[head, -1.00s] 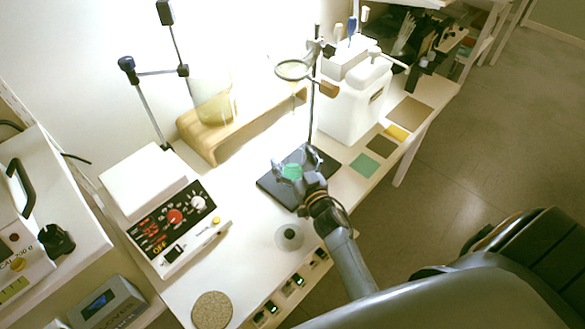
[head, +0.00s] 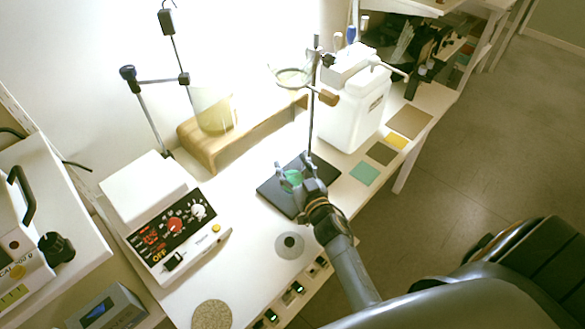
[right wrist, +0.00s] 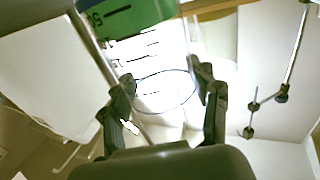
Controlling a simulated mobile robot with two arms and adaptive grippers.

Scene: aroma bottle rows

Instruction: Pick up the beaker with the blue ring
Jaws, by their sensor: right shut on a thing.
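A clear beaker with green contents (head: 292,178) is at the black stand base (head: 268,190) in the head view. In the right wrist view the beaker (right wrist: 150,55) shows dark graduation marks, a green band and a thin blue ring (right wrist: 165,106). My right gripper (head: 290,170) is shut on this beaker, with one finger on each side; its fingers also show in the right wrist view (right wrist: 165,85). I cannot tell whether the beaker touches the base. My left gripper is not in view.
A ring clamp (head: 290,78) on an upright rod (head: 312,110) stands just behind the beaker. A hotplate (head: 178,235) is at the left. A wooden riser (head: 200,150) bears a large vessel with yellowish contents (head: 215,112). A white container (head: 350,115) stands at the right.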

